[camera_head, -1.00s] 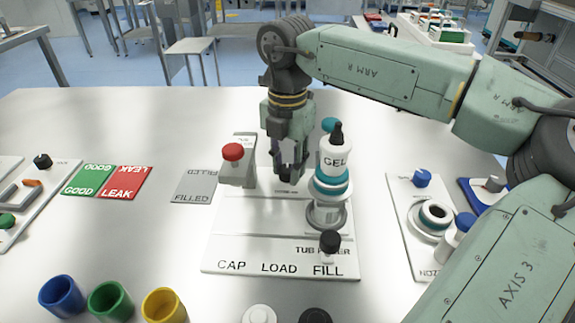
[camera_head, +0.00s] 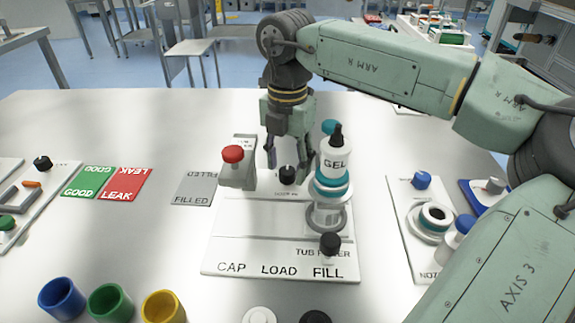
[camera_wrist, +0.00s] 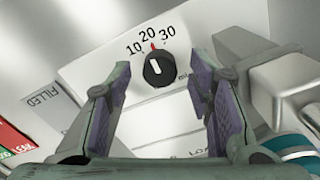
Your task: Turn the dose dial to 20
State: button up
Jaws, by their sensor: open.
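The dose dial (camera_head: 287,174) is a small black knob at the back of the white tub filler board. In the wrist view the dial (camera_wrist: 159,70) has a white pointer line, with 10, 20 and 30 printed around it. The line points up, roughly at the red mark by 20. My gripper (camera_head: 288,160) is open just above the dial. In the wrist view my gripper (camera_wrist: 160,82) has its fingers spread to either side of the dial, apart from it.
A red-capped grey post (camera_head: 236,167) stands left of the dial, and the GEL bottle (camera_head: 335,158) in its teal-ringed holder stands close on the right. A black knob (camera_head: 330,243) is at the board's front right. Blue, green and yellow cups (camera_head: 110,300) stand front left.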

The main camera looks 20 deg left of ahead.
aim_at(287, 170)
notch_tip(287, 170, up, 11)
dwell(0.3)
